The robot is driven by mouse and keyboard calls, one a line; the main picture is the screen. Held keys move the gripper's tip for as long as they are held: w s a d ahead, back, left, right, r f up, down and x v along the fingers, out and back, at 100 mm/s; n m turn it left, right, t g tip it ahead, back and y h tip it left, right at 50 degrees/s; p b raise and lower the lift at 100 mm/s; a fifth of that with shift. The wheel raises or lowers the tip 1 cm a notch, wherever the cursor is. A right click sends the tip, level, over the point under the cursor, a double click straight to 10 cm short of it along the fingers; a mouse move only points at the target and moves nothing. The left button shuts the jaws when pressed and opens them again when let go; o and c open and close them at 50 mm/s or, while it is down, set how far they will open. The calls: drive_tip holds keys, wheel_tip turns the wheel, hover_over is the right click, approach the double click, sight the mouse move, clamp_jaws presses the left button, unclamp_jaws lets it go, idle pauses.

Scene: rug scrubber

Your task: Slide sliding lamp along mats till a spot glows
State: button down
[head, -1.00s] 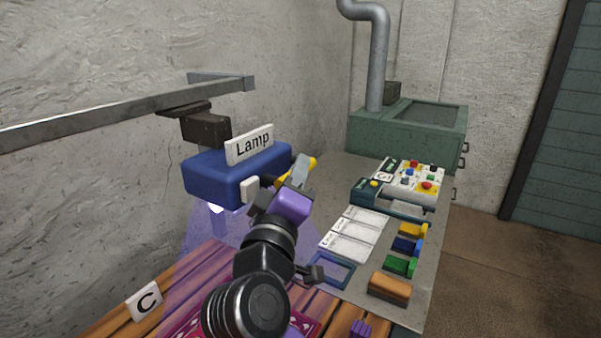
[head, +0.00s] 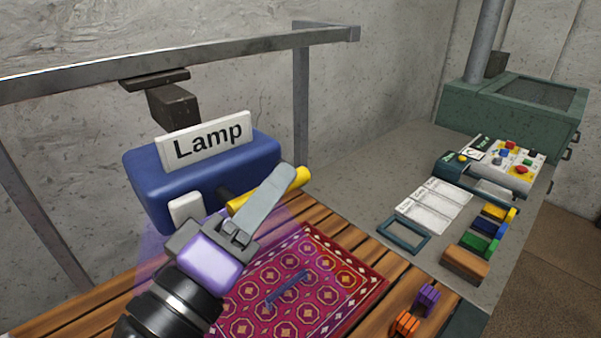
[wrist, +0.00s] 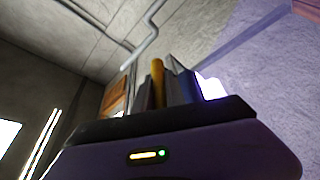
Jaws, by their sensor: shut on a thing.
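The blue sliding lamp (head: 142,172), with a white "Lamp" sign (head: 212,136), hangs from a block under a grey rail (head: 200,58). My gripper (head: 270,196) is shut on the lamp's yellow handle (head: 301,179); the handle also shows between the fingers in the wrist view (wrist: 158,82). Purple light falls around and below the lamp. A red patterned mat (head: 345,275) lies on the slatted wooden table, to the lower right of the lamp. A bluish bar-shaped mark (head: 288,289) shows on the mat; I cannot tell whether it glows. My wrist hides the mat's left part.
Orange (head: 405,322) and purple (head: 428,298) small pieces stand right of the mat. Farther right are a blue-green frame (head: 404,235), white cards (head: 433,206), coloured blocks (head: 488,235) and a button panel (head: 505,160). A rail post (head: 300,105) stands behind the lamp.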

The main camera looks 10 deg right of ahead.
drive_tip(key=shift+s+a, duration=0.25)
drive_tip(key=shift+r, duration=0.1)
drive_tip(key=c, duration=1.4)
unclamp_jaws()
drive_tip(key=b+v, duration=0.1)
drive_tip(key=v, duration=0.6)
drive_tip(key=shift+s+a+b, duration=0.2)
drive_tip(key=shift+s+b, duration=0.1)
drive_tip(key=shift+b, duration=0.05)
